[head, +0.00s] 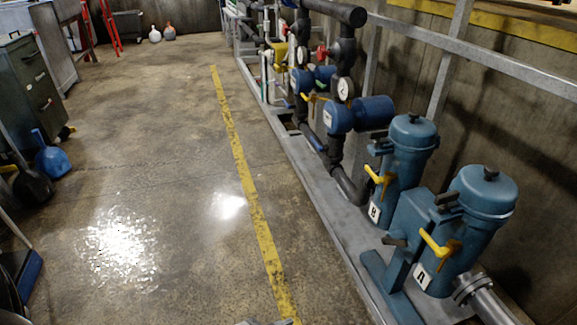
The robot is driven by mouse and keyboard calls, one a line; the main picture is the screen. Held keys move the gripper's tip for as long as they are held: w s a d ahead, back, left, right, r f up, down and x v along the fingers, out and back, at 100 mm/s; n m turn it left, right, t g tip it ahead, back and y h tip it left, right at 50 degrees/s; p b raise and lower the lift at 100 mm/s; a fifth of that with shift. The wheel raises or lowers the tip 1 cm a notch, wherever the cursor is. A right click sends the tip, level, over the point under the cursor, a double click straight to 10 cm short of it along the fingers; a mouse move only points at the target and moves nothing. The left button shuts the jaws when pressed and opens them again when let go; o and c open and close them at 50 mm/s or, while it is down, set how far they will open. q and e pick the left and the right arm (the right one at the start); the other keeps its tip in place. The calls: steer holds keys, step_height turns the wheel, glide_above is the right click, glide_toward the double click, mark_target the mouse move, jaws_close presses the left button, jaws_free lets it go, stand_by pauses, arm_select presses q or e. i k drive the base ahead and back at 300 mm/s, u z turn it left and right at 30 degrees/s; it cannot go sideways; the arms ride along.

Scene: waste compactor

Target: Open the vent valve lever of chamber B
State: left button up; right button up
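Chamber B (408,150) is a blue-green canister with a domed lid and a white "B" label (374,212), on the right side of the head view. A yellow lever (376,177) sits on its left side, above the label. A small dark fitting (379,147) sticks out higher up on that side. I cannot tell from the picture which part is the vent valve lever or how it is set. Neither gripper is clearly in view; only a small pale sliver shows at the bottom edge, too little to identify.
Chamber A (478,220), a similar canister with its own yellow lever (436,244), stands nearer. Blue pumps (340,117) and dark pipes stand farther back on the grey skid (300,165). A concrete wall is behind. The floor left of the yellow line (240,165) is largely open.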

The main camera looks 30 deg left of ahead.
mark_target(377, 179)
steer(key=u, duration=0.3)
steer(key=i, duration=1.1)
steer(key=u, duration=0.05)
